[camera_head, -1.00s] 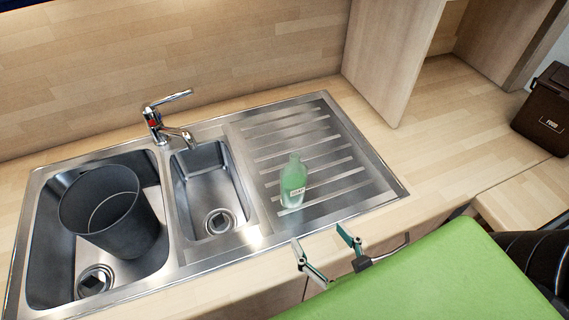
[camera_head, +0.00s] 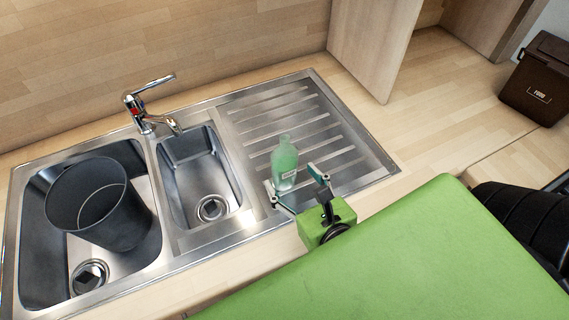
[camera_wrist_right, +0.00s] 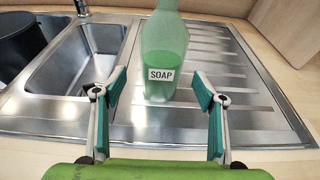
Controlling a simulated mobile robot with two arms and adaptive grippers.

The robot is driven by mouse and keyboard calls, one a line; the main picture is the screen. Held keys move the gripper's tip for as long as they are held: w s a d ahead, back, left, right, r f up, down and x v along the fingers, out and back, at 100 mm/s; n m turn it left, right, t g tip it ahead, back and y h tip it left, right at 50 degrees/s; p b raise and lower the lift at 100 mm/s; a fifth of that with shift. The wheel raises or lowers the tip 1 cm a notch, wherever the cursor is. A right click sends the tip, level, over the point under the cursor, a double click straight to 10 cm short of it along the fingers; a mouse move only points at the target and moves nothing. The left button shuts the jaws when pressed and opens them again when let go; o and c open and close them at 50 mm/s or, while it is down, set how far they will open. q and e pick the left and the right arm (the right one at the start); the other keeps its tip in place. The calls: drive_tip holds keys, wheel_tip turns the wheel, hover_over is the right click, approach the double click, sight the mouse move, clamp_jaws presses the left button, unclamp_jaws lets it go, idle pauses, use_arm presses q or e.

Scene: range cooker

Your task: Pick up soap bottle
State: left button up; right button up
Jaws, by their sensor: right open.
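The green soap bottle (camera_head: 285,163) stands upright on the steel drainboard, right of the small basin. In the right wrist view the bottle (camera_wrist_right: 162,55) shows its SOAP label, and its top is cut off by the frame. My right gripper (camera_head: 296,185) is open just in front of the bottle. In the wrist view its fingers (camera_wrist_right: 160,92) are spread wide, one to each side of the bottle, which stands a little beyond the tips. I see no contact. My left gripper is not in view.
A dark bucket (camera_head: 88,205) stands in the large left basin. The tap (camera_head: 146,112) rises behind the small basin (camera_head: 197,172). A wooden panel (camera_head: 372,45) stands behind the drainboard (camera_head: 345,165). A brown FOOD box (camera_head: 540,85) is at far right.

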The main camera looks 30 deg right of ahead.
sight(289, 173)
drive_tip(key=shift+w, duration=0.3)
drive_tip(key=p+x, duration=0.2)
drive_tip(key=x, duration=0.2)
drive_tip(key=shift+w+d+r, duration=0.1)
drive_tip(key=shift+w+d, duration=0.05)
drive_tip(key=shift+w, duration=0.2)
drive_tip(key=c, duration=1.4)
